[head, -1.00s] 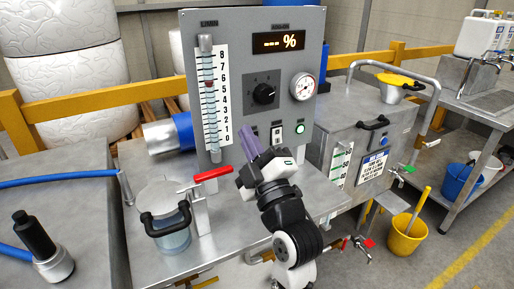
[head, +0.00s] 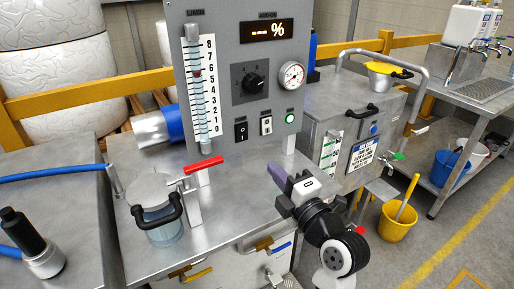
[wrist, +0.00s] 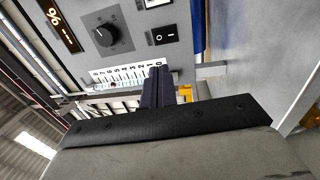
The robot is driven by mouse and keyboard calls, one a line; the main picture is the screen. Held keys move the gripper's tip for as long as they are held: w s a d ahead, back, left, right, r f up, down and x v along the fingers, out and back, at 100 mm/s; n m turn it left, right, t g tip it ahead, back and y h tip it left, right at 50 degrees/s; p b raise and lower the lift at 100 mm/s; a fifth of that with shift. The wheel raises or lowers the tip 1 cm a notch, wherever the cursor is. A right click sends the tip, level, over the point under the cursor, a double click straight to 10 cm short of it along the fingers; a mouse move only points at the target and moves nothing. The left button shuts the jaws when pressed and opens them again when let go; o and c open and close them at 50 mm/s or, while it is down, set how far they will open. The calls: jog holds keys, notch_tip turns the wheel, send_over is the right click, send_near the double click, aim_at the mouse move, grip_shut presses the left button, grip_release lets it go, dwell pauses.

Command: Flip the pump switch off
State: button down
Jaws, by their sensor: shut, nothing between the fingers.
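Two rocker switches sit low on the grey control panel (head: 228,55): a black one (head: 241,131) on the left and a pale-faced one (head: 266,125) on the right. Their labels are too small to read, so I cannot tell which is the pump switch. The black one also shows in the wrist view (wrist: 164,38); the other is cut off at its top edge. A lit green lamp (head: 290,118) is right of them. My gripper (head: 275,171) has its purple fingers shut and empty, below and in front of the switches, touching neither. The fingers (wrist: 157,85) point toward the panel.
A black rotary knob (head: 255,83) and a gauge (head: 292,74) are above the switches. A red-handled valve (head: 203,165) and a glass pot (head: 158,208) stand on the bench at left. The bench top before the panel is mostly clear.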

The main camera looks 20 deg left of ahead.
jog(key=p, duration=0.4)
send_near(241, 130)
jog(key=x, duration=0.5)
jog(key=shift+w+a+r, duration=0.1)
jog(key=shift+a, duration=0.1)
jog(key=shift+w+a, duration=0.45)
jog(key=shift+a, duration=0.1)
jog(key=shift+p, duration=0.3)
jog(key=shift+w+a+r+p, duration=0.1)
jog(key=shift+w+r+p, duration=0.05)
jog(key=shift+r+p, duration=0.15)
jog(key=shift+f, duration=0.2)
